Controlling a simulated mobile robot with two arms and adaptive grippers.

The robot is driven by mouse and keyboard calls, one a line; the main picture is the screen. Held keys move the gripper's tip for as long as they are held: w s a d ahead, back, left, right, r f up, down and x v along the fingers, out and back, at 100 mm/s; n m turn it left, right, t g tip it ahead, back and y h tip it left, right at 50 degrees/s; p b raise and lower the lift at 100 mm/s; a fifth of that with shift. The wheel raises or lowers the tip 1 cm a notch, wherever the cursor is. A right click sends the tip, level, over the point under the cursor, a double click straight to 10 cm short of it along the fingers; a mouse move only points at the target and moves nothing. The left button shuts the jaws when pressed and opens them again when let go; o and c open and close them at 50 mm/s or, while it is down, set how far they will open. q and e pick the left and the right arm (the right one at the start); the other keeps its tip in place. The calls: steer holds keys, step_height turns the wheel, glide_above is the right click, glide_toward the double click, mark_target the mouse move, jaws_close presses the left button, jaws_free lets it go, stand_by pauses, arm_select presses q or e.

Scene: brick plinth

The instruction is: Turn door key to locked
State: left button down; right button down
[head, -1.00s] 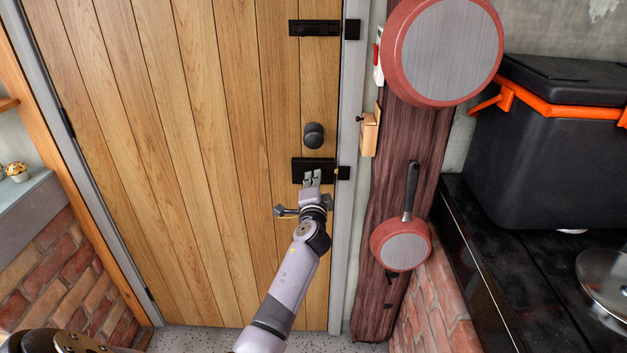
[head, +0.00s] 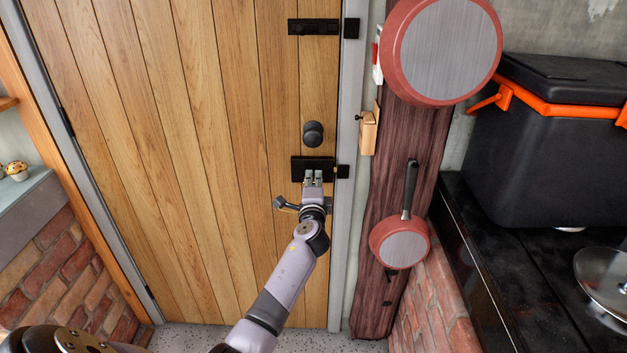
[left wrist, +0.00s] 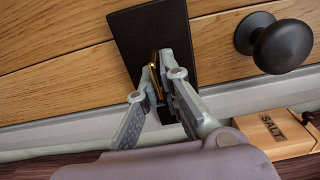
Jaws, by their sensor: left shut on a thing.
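The wooden door (head: 215,120) is closed in its grey frame. A black lock plate (head: 312,165) is on its right side, under a round black knob (head: 313,134). My left gripper (head: 313,177) reaches up to this plate from below. In the left wrist view the lock plate (left wrist: 152,40) has a brass key (left wrist: 154,65) standing out from it, and my left gripper (left wrist: 158,78) is shut on the key. The fingers hide most of the key, so its exact angle is hard to tell. The knob (left wrist: 283,46) shows at the upper right. My right gripper is not in view.
A black bolt (head: 314,27) is higher on the door. A wooden salt box (head: 369,132) hangs right of the frame. Red pans (head: 441,50) (head: 399,243) hang on a dark wooden post. A black bin (head: 550,140) stands on the counter at right.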

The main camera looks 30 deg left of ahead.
arm_select(q)
steer(key=c, duration=1.8)
jaws_free()
steer(key=shift+s+d, duration=0.15)
steer(key=v, duration=1.1)
steer(key=shift+s, duration=0.35)
